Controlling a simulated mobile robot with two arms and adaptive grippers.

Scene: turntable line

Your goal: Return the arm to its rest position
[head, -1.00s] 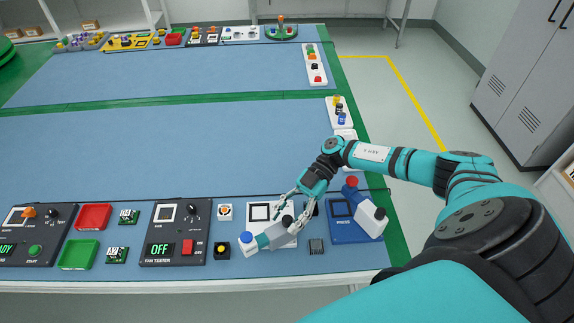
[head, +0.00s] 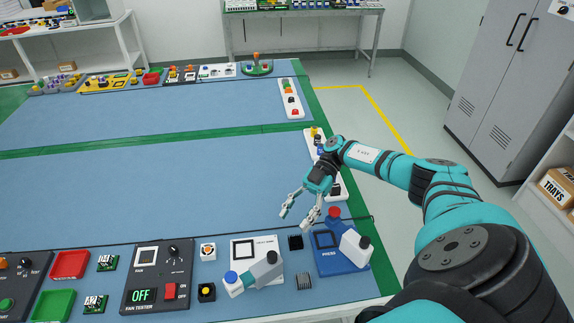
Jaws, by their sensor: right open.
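My right arm comes in from the right edge of the head view. Its gripper (head: 299,214) is open and empty, pointing down-left above the blue mat (head: 180,200). It hangs just beyond the white station (head: 243,247) with the grey lever and blue knob (head: 231,277), and left of the blue press (head: 346,264). Nothing shows between the fingers. My left gripper is out of view.
A black fan tester (head: 140,301) reading OFF stands front left, with a red tray (head: 70,264) and a green tray (head: 53,305) beside it. White strips with coloured knobs (head: 291,98) line the right edge. The mat's middle is clear.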

